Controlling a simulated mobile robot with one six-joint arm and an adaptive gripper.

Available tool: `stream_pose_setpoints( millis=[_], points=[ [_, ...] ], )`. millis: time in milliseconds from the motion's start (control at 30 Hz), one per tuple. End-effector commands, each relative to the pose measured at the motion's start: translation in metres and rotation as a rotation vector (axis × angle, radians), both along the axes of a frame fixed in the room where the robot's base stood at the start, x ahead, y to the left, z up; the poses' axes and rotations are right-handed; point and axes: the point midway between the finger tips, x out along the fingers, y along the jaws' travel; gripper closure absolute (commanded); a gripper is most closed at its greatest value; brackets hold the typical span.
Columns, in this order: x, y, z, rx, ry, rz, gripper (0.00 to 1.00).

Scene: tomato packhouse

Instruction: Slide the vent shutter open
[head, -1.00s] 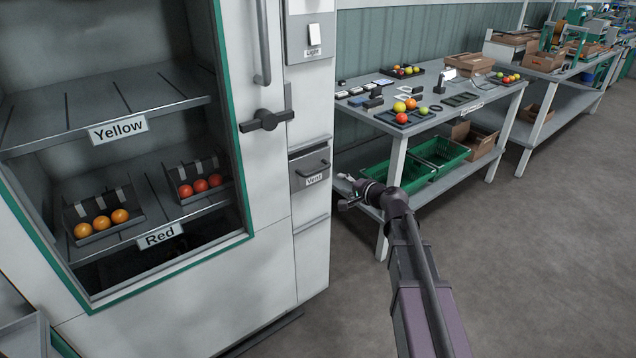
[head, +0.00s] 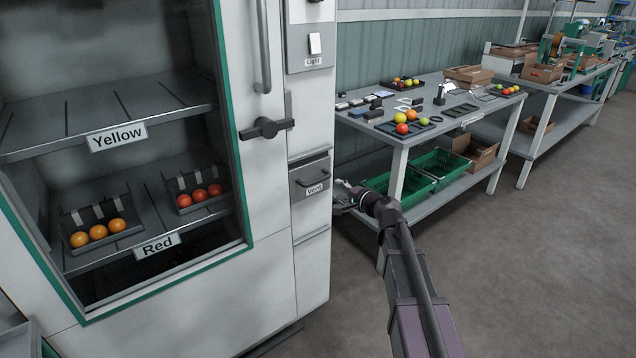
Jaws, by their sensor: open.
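The vent shutter (head: 309,177) is a grey panel with a dark bar handle and a "Vent" label, set in the narrow white column at the right of the cabinet. Whether it stands open or shut is hard to tell from here. My gripper (head: 340,196) is just right of and slightly below the shutter's handle in the picture, apart from it. It is open and empty. Its fingers are small and partly hard to make out against the table behind.
The ripening cabinet's door handle (head: 263,45) and dark latch (head: 266,128) stick out left of the column. A light switch (head: 314,43) is above the vent. A worktable (head: 400,140) with tomatoes and green crates (head: 437,165) stands behind my arm. Floor at right is clear.

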Motion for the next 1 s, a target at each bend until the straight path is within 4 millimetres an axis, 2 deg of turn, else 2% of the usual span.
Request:
stream_pose_setpoints(
  millis=[600, 800, 1000],
  points=[
    [0.071, 0.058, -0.019, 0.0, 0.0, 0.001, 0.43],
    [0.084, 0.07, -0.022, 0.0, 0.0, 0.001, 0.43],
    [0.088, 0.075, -0.023, 0.0, 0.0, 0.0, 0.43]
  ],
)
